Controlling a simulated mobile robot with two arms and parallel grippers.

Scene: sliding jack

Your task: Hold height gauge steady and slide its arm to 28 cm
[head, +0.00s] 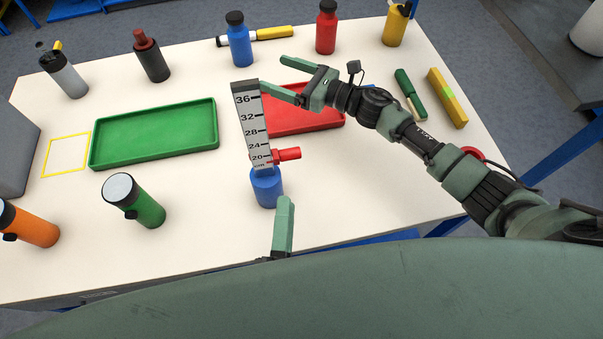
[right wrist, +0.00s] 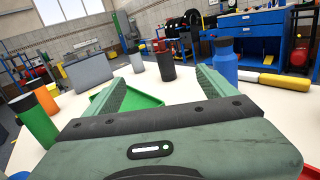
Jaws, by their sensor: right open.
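The height gauge stands on a round blue base (head: 267,188) with a grey scale column (head: 250,115) marked in cm. Its red sliding arm (head: 288,154) sits low, close to the 20 mark, and sticks out to the right. My right gripper (head: 274,75) is open, its fingers near the top of the column; I cannot tell if one touches it. Its two spread fingers also show in the right wrist view (right wrist: 160,85), with nothing held between them. My left gripper (head: 284,225) is just below the base; only one finger shows, so its opening is hidden.
A green tray (head: 155,153) lies left of the gauge and a red tray (head: 330,122) behind it to the right. A green bottle (head: 145,207) and an orange bottle (head: 32,226) stand front left. Several bottles line the back. The tabletop right of the base is clear.

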